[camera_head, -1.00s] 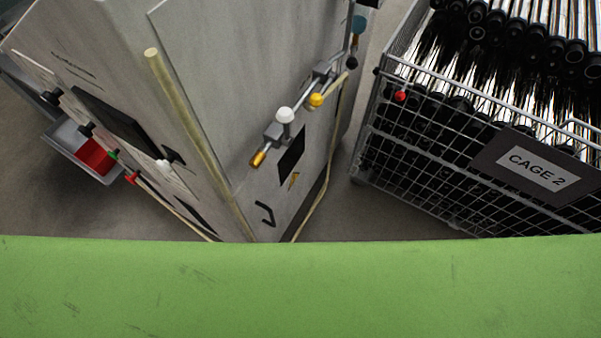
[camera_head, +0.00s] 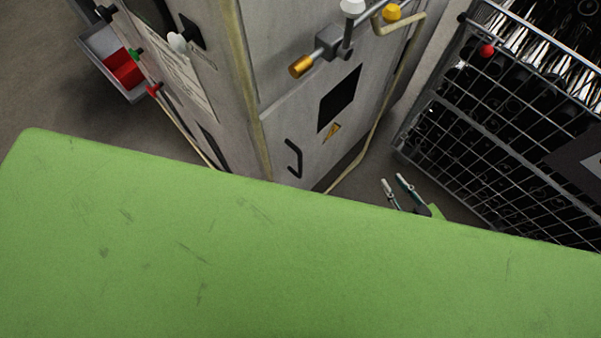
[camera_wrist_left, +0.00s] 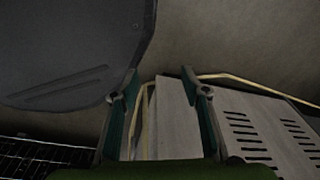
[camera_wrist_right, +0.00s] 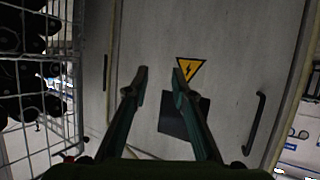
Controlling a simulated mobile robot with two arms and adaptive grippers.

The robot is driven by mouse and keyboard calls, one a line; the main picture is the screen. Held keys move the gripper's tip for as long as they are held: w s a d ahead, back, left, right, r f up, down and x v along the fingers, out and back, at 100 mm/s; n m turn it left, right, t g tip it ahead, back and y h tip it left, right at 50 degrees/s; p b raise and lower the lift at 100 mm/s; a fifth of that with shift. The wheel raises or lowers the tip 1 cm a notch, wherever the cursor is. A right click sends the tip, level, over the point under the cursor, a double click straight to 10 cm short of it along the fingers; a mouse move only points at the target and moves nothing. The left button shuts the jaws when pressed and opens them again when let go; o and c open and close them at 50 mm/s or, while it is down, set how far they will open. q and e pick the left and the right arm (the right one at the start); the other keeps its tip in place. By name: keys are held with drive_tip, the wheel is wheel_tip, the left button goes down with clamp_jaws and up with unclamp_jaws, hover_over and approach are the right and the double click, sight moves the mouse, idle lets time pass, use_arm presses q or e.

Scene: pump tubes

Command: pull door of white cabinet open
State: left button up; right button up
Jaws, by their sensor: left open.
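The white cabinet (camera_head: 230,80) stands upright at the upper middle of the head view. Its front has a black handle (camera_head: 293,158), a black square panel (camera_head: 339,98) and a yellow warning triangle (camera_head: 331,132). The door looks closed. My right gripper (camera_head: 400,184) is open and empty, right of the handle. In the right wrist view, the cabinet front (camera_wrist_right: 225,35) lies beyond its fingers (camera_wrist_right: 160,76), with the handle (camera_wrist_right: 254,122) to the right of them. My left gripper (camera_wrist_left: 158,88) is open and empty, with a vented light panel (camera_wrist_left: 260,125) beyond it; the head view does not show it.
A wire cage (camera_head: 465,135) of dark parts stands right of the cabinet, with a narrow floor gap between. A grey bin with red contents (camera_head: 122,68) is at left. My green body covers the foreground.

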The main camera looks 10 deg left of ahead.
drive_tip(key=s+a+r+n+g+y+b, duration=0.1)
drive_tip(key=a+r+n+y+b, duration=0.3)
drive_tip(key=a, duration=0.3)
wheel_tip(320, 180, up, 6)
drive_tip(key=n+g+y+b, duration=0.3)
drive_tip(key=g+y+b, duration=0.2)
drive_tip(key=y, duration=0.1)
hover_over(300, 176)
drive_tip(key=shift+w+a+r, duration=0.1)
drive_tip(key=shift+w+r, duration=0.1)
drive_tip(key=shift+w, duration=0.1)
use_arm(q)
drive_tip(key=w+f, duration=0.4)
drive_tip(key=w, duration=0.1)
drive_tip(key=shift+w+d+f, duration=0.15)
drive_tip(key=shift+d+f, duration=0.05)
drive_tip(key=shift+d, duration=0.2)
drive_tip(key=shift+w, duration=0.1)
use_arm(e)
clamp_jaws()
